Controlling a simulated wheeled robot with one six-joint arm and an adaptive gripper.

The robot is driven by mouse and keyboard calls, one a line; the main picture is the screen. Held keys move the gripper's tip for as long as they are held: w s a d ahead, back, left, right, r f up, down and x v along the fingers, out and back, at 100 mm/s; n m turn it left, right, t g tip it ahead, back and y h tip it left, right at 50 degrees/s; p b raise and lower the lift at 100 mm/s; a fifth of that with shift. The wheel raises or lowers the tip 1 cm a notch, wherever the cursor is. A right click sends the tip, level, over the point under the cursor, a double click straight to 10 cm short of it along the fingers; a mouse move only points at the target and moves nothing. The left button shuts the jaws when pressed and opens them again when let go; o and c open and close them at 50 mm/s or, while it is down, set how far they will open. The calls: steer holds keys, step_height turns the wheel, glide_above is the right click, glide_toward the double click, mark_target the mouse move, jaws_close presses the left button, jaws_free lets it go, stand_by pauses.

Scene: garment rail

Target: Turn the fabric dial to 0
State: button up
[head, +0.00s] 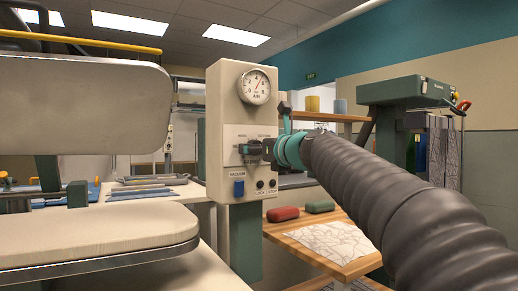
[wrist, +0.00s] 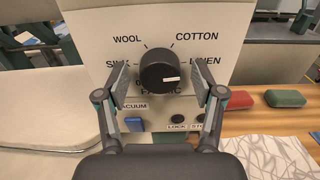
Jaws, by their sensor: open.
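The fabric dial (wrist: 158,70) is a round black knob on a cream control panel (wrist: 217,22). Its white mark lies right of centre and points right and slightly down, near LINEN. WOOL and COTTON are printed above it; SILK and LINEN at the left and right are partly covered by my fingers. The lettering below the dial is partly hidden by it. My gripper (wrist: 161,80) is open, with one finger on each side of the dial and visible gaps between. In the head view my gripper (head: 268,149) is at the panel front and hides much of the dial.
A blue vacuum switch (wrist: 135,124) and two black buttons (wrist: 177,118) sit below the dial. A pressure gauge (head: 254,87) is above it. A padded press (head: 85,105) stands left; a wooden table with red (head: 283,214) and green (head: 320,206) items is right.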

steer(key=shift+d, duration=0.1)
steer(key=c, duration=1.1)
steer(key=shift+c, duration=0.2)
